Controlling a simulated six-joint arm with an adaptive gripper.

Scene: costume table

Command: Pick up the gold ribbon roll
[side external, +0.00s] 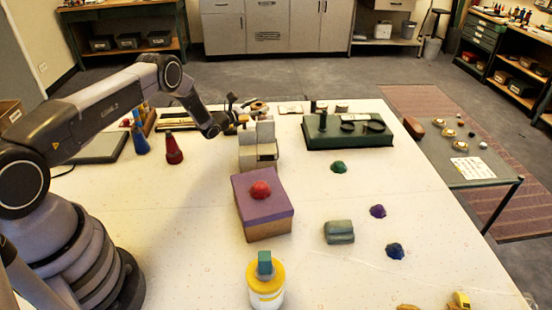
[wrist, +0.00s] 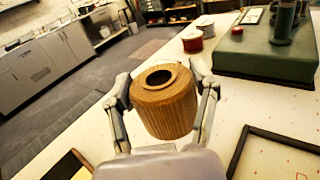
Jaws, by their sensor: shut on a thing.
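The gold ribbon roll (wrist: 166,105) is a brownish-gold, ribbed cylinder with a dark hole in its top. In the wrist view it sits upright or slightly tilted between the two fingers of my gripper (wrist: 162,85), which is shut on its sides. In the side view my gripper (side external: 242,106) is at the far part of the white table, with the small gold roll (side external: 259,105) at its tip. The roll's underside is hidden, and I cannot tell whether it touches the table.
A green box with spools (side external: 347,132) stands to the right of my gripper. A grey block-like holder (side external: 257,150) and a purple-topped box (side external: 264,213) stand nearer the camera. A red roll (wrist: 193,42) lies beyond the held roll. Open table lies at centre-left.

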